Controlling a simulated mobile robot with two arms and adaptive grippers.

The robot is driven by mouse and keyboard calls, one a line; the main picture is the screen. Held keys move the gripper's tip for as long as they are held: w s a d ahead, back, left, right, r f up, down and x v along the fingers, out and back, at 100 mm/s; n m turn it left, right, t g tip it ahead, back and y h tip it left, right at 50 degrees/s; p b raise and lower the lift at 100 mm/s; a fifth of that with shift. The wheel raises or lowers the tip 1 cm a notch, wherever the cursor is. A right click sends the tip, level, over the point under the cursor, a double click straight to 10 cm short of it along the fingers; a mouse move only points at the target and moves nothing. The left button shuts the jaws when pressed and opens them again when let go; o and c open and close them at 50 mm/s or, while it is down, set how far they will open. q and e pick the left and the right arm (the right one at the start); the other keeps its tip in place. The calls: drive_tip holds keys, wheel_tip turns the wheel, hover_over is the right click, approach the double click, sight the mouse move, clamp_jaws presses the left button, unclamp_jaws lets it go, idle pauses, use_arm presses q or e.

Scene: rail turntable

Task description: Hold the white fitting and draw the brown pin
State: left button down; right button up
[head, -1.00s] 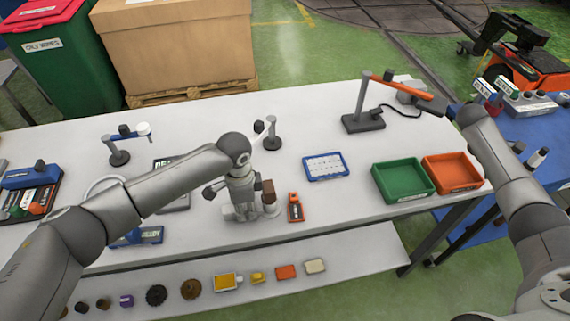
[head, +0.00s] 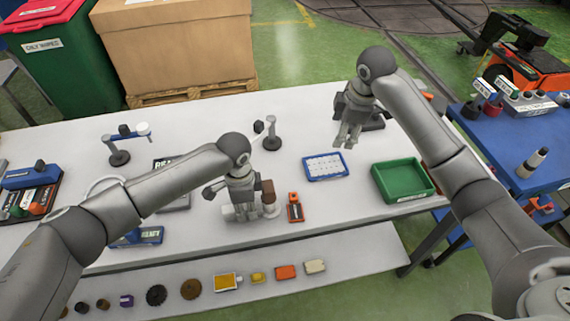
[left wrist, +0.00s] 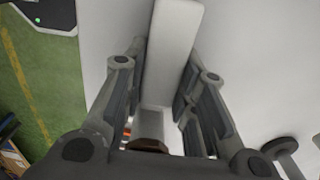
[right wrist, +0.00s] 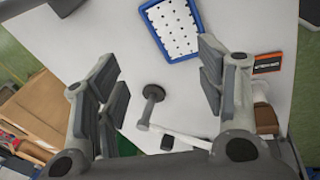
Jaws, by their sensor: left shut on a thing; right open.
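The white fitting (head: 229,213) lies on the white table, partly hidden by my left gripper (head: 242,200). In the left wrist view it is a long white bar (left wrist: 172,45) between my left fingers, which are shut on it. The brown pin (head: 268,188) stands up at the fitting's right side in the head view. Its brown top shows at the bottom of the left wrist view (left wrist: 148,145) and at the right of the right wrist view (right wrist: 266,117). My right gripper (head: 347,138) is open and empty above the table, right of and behind the pin.
A blue-rimmed tray (head: 325,167) lies between the right gripper and the fitting. An orange-and-black item (head: 295,208) lies just right of the pin. A small stand (head: 271,140) rises behind the left gripper. A green bin (head: 403,181) stands at the right.

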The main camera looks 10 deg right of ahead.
sight(267, 196)
drive_tip(key=s+a+n+g+y, duration=0.2)
drive_tip(key=s+a, duration=0.2)
drive_tip(key=a, duration=0.5)
drive_tip(key=s+a+n+g+y, duration=0.1)
drive_tip(key=s+a+y, duration=0.1)
drive_tip(key=s+a, duration=0.45)
drive_tip(key=x, duration=0.4)
drive_tip(key=w+a+x, duration=0.1)
drive_tip(key=x, duration=0.8)
drive_tip(key=shift+w+a+r, duration=0.25)
drive_tip(key=shift+w+r, duration=0.05)
drive_tip(key=c, duration=1.1)
drive_tip(key=o, duration=0.4)
drive_tip(key=c, duration=0.5)
drive_tip(key=shift+r, duration=0.1)
drive_tip(key=shift+c, duration=0.2)
